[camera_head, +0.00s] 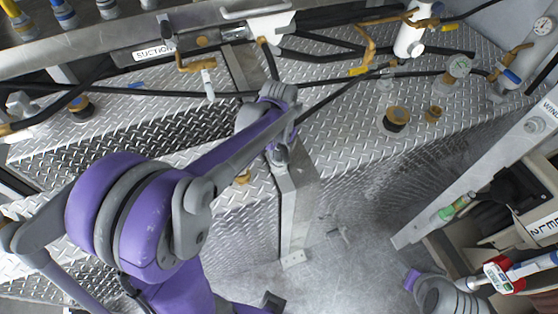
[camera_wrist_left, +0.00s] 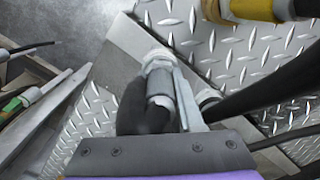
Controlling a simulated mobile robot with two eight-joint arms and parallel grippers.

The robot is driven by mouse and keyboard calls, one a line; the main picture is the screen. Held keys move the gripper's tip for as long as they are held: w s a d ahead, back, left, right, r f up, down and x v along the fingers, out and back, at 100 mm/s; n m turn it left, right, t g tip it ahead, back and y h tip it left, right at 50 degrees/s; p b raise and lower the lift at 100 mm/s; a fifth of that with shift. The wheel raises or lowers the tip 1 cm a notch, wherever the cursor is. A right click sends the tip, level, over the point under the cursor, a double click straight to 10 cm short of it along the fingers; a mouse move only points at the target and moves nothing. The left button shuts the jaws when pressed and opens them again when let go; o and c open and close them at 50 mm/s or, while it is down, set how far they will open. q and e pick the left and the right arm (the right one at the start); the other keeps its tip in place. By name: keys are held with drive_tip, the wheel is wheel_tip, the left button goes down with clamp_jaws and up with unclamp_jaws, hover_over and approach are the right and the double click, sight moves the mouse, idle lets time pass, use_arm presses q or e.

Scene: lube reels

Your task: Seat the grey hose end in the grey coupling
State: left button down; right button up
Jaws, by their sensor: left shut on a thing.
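My left gripper (camera_head: 279,140) is at the top of a metal post, mostly hidden behind its own wrist. In the left wrist view, my left gripper (camera_wrist_left: 160,105) is shut on a grey cylindrical fitting, the grey hose end (camera_wrist_left: 160,88). A paler collar at its far end looks like the grey coupling (camera_wrist_left: 157,60); I cannot tell whether they are seated or only close. A grey fitting also shows below the gripper in the head view (camera_head: 279,157). A black hose (camera_head: 340,93) runs from the upper right down to the gripper.
The metal post (camera_head: 295,205) stands against the diamond-plate deck (camera_head: 340,130). Black hoses and brass valves crowd the back, with a "SUCTION" label (camera_head: 153,52). A brass cap (camera_head: 397,118) stands to the right.

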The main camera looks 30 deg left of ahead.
use_arm(q)
drive_tip(key=shift+r, duration=0.1)
wheel_tip(320, 180, up, 10)
drive_tip(key=shift+f, duration=0.1)
idle(0.5)
